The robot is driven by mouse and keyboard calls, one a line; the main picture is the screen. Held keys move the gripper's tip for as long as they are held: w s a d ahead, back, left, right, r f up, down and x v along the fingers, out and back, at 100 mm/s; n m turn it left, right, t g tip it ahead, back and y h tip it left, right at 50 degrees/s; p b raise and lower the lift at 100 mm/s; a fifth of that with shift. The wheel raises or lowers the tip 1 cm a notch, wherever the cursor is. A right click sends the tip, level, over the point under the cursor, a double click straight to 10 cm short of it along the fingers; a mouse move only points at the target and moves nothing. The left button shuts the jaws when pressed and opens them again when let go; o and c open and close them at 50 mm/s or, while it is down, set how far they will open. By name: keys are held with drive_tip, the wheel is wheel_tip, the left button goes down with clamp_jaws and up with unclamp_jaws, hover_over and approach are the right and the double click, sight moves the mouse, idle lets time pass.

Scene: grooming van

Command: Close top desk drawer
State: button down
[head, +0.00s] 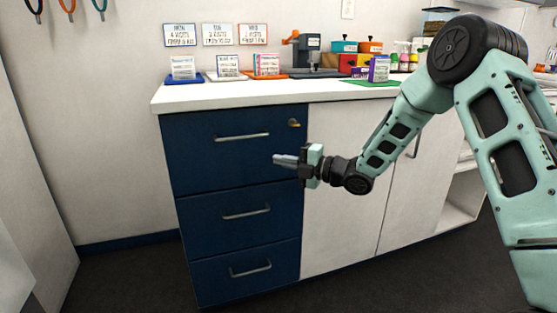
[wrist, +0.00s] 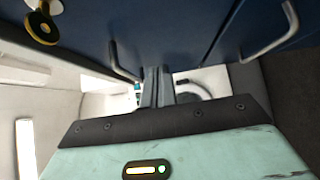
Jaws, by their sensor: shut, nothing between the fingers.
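The top desk drawer (head: 205,155) has a dark blue front, a silver bar handle (head: 242,137) and a brass lock (head: 294,123) at its upper right. Its front looks about level with the drawers below; I cannot tell whether a small gap remains. My gripper (head: 277,160) is shut and empty, in front of the drawer's lower right part, pointing left. Contact with the front cannot be told. In the wrist view the shut fingers (wrist: 157,75) lie near one bar handle (wrist: 122,65), with the blue front (wrist: 170,25) and brass lock (wrist: 40,28) alongside.
The middle drawer (head: 220,225) and bottom drawer (head: 220,278) look shut. White cabinet doors (head: 340,220) stand to the right, behind my arm. The white counter (head: 230,96) holds card stands and coloured boxes (head: 360,65). Dark floor (head: 130,280) is clear at the front left.

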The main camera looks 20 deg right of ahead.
drive_tip(key=p+v, duration=0.1)
drive_tip(key=v, duration=0.7)
drive_tip(key=s+a+m+g+h, duration=0.5)
drive_tip(key=s+a+m+h, duration=0.35)
drive_tip(key=a+m, duration=0.4)
drive_tip(key=s+a+m+g+h, duration=0.2)
drive_tip(key=s+m+g, duration=0.15)
drive_tip(key=s, duration=1.15)
drive_tip(key=s+a+m+g+h, duration=0.2)
drive_tip(key=s+m+g, duration=0.15)
drive_tip(key=s, duration=1.15)
wheel_tip(320, 180, up, 31)
drive_tip(key=p, duration=3.2)
drive_tip(key=shift+w+g+p, duration=0.3)
drive_tip(key=shift+w, duration=0.15)
drive_tip(key=shift+r, duration=0.1)
